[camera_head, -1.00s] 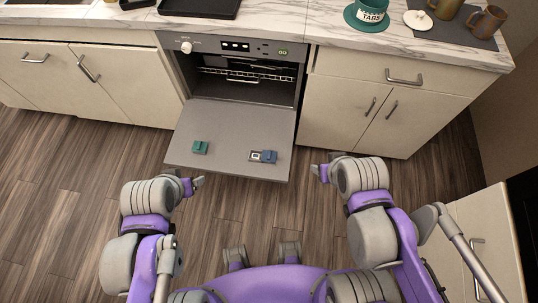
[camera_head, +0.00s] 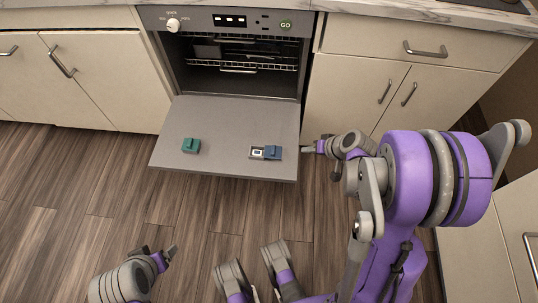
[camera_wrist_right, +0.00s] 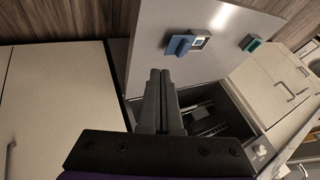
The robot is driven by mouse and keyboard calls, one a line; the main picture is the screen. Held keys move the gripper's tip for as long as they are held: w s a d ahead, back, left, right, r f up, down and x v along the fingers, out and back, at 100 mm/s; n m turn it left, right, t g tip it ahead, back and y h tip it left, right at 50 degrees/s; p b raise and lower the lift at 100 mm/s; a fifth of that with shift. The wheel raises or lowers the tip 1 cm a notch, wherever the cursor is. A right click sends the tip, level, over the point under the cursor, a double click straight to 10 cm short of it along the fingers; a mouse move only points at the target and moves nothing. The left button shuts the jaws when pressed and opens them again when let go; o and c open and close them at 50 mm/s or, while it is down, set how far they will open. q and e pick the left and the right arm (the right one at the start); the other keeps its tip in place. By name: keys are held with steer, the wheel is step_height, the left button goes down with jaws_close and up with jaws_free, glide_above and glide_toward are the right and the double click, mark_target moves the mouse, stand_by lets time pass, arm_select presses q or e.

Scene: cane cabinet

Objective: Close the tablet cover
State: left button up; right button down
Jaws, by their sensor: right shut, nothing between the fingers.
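The tablet cover is a small blue piece (camera_head: 273,153) on the inner face of the lowered dishwasher door (camera_head: 222,112). It stands to the right of a compartment (camera_head: 257,153) with a white square in it, which lies uncovered. In the right wrist view the blue cover (camera_wrist_right: 180,45) shows beyond my fingers, beside the compartment (camera_wrist_right: 200,42). My right gripper (camera_head: 308,149) is shut and empty, just right of the cover and apart from it; its fingers (camera_wrist_right: 160,74) show together in the wrist view. My left gripper (camera_head: 160,255) is low at left, away from the door; its jaws are unclear.
A green piece (camera_head: 190,146) is on the left part of the door. The dishwasher cavity with racks (camera_head: 240,62) is open behind. Cabinets (camera_head: 385,85) with handles stand at both sides. Wooden floor (camera_head: 60,190) lies clear at the left front.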

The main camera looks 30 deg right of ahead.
steer(key=b, duration=0.3)
glide_toward(276, 150)
steer(key=d+f, duration=0.1)
steer(key=f, duration=0.1)
steer(key=d+f, duration=0.1)
steer(key=f, duration=0.1)
steer(key=shift+w+d+f, duration=0.15)
steer(key=shift+w+d, duration=0.15)
steer(key=shift+w, duration=0.05)
steer(key=w+a, duration=0.1)
steer(key=a, duration=0.1)
steer(key=shift+w+a+f+b, duration=0.1)
steer(key=shift+w+a+b, duration=0.25)
steer(key=shift+w+a, duration=0.3)
steer(key=shift+a, duration=0.1)
steer(key=w+a, duration=0.1)
steer(key=a, duration=0.1)
steer(key=w+a, duration=0.2)
steer(key=a, duration=0.1)
steer(key=shift+w+a, duration=0.25)
steer(key=shift+a, duration=0.2)
